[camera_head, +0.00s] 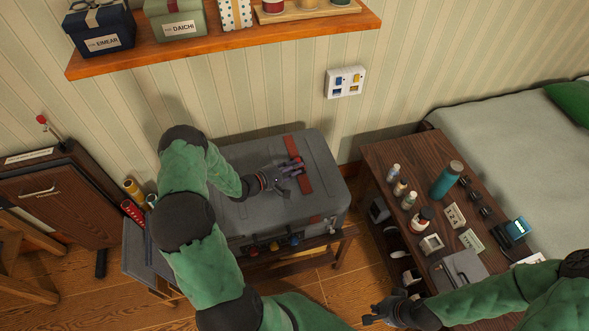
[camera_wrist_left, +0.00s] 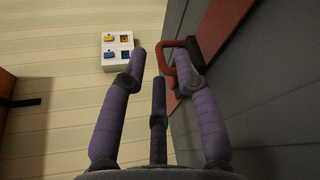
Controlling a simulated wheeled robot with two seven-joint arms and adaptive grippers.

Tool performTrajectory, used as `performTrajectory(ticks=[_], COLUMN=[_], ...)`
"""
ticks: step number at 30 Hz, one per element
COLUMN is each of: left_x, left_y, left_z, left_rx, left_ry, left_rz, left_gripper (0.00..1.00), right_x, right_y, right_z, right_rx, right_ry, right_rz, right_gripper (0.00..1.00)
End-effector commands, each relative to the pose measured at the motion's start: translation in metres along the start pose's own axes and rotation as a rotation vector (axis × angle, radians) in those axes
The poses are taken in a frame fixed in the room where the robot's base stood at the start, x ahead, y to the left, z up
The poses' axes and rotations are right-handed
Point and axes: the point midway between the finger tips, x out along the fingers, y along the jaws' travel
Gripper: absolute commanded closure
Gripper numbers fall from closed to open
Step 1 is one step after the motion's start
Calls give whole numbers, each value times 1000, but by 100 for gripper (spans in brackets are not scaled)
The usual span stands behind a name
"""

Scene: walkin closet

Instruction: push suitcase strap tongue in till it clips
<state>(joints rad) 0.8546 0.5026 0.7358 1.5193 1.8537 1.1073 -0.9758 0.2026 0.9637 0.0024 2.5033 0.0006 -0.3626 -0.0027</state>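A grey suitcase (camera_head: 325,160) lies flat on a low bench, with a red strap (camera_head: 303,178) across its lid. In the left wrist view the strap (camera_wrist_left: 222,28) runs along the dark lid at the right, with a red loop (camera_wrist_left: 170,46) and a black piece (camera_wrist_left: 195,53) at its edge. My left gripper (camera_head: 296,165) is over the lid at the strap. Its purple fingers (camera_wrist_left: 160,62) are spread, with the right fingertip close to the loop; contact cannot be told. My right gripper (camera_head: 369,314) is empty, its fingers apart, low beside the side table.
A wooden side table (camera_head: 385,150) with bottles, cards and small items stands right of the suitcase, before a bed (camera_head: 480,125). A shelf with gift boxes (camera_head: 225,50) hangs above. A wall switch plate (camera_head: 345,82) is behind.

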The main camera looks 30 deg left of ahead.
Motion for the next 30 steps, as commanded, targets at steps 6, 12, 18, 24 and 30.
performTrajectory(ticks=[6, 12, 18, 24, 30], left_x=[-1, -16, -54, -91, -114], left_y=[-1, 0, 0, 0, -1], left_z=[-1, -1, -2, -1, -1], left_rx=[-2, -2, -2, -3, -2], left_ry=[3, 4, 6, 5, 3], left_rz=[0, 0, 1, 0, -1], left_gripper=[69, 69, 69, 69, 69], right_x=[0, 0, 0, 0, 0], right_y=[0, 0, 0, 0, 0], right_z=[0, 0, 0, 0, 0], right_rx=[0, 0, 0, 0, 0], right_ry=[0, 0, 0, 0, 0], right_rz=[0, 0, 0, 0, 0], right_gripper=[100, 100, 100, 100, 100])
